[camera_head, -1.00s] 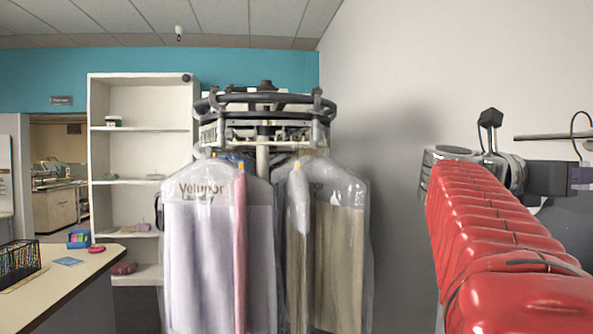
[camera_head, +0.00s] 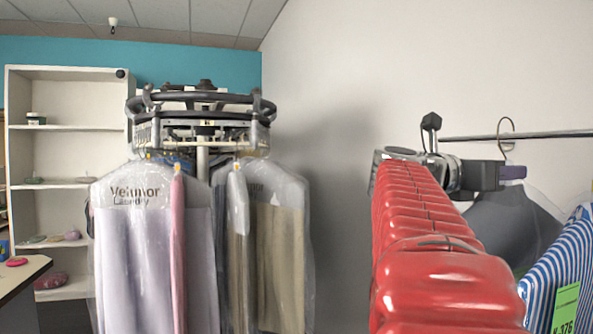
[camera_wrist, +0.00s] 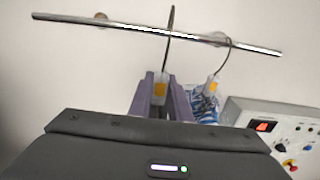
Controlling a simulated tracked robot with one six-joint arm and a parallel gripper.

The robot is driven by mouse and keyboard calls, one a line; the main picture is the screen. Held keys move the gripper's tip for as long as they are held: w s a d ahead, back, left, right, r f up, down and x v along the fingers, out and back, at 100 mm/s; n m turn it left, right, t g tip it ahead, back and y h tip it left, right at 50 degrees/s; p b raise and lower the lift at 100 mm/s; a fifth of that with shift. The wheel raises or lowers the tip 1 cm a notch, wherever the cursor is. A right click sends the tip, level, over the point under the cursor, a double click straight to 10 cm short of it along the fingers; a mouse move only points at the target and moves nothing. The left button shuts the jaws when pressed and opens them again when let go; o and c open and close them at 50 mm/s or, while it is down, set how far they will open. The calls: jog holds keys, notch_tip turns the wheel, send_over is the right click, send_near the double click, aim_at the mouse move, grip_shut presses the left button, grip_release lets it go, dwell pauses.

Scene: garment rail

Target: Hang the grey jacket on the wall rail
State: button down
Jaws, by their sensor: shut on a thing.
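The grey jacket (camera_head: 510,228) hangs below my gripper (camera_head: 512,173) at the right of the head view, partly behind my red arm. My gripper is shut on its hanger, and the wire hook (camera_head: 506,130) stands up above the jaws. In the wrist view the purple fingers (camera_wrist: 161,92) flank the hanger's neck. The wall rail (camera_head: 565,135) runs along the wall; it also shows in the wrist view (camera_wrist: 90,22). There the hook (camera_wrist: 170,40) crosses in front of the rail and rises above it. I cannot tell whether it is over the rail or just before it.
A blue-and-white striped garment (camera_head: 565,265) with a green tag hangs at the right; its hook (camera_wrist: 225,62) meets the rail right of mine. A control panel (camera_wrist: 275,130) is at the wrist view's right. Bagged clothes (camera_head: 140,250) hang on a carousel (camera_head: 200,110) at left.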

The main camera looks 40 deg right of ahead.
jog(key=shift+s+d+r, duration=0.2)
jog(key=shift+d, duration=0.35)
jog(key=shift+s+d+r, duration=0.2)
jog(key=shift+d+r, duration=0.05)
jog(key=shift+d, duration=0.35)
jog(key=shift+s+d+r, duration=0.2)
jog(key=shift+d, duration=0.35)
dwell(0.4)
jog(key=shift+x, duration=2.5)
jog(key=shift+f, duration=1.35)
dwell(0.8)
jog(key=c, duration=1.6)
grip_release()
jog(key=shift+f, duration=0.1)
jog(key=shift+o, duration=0.2)
jog(key=shift+f, duration=0.1)
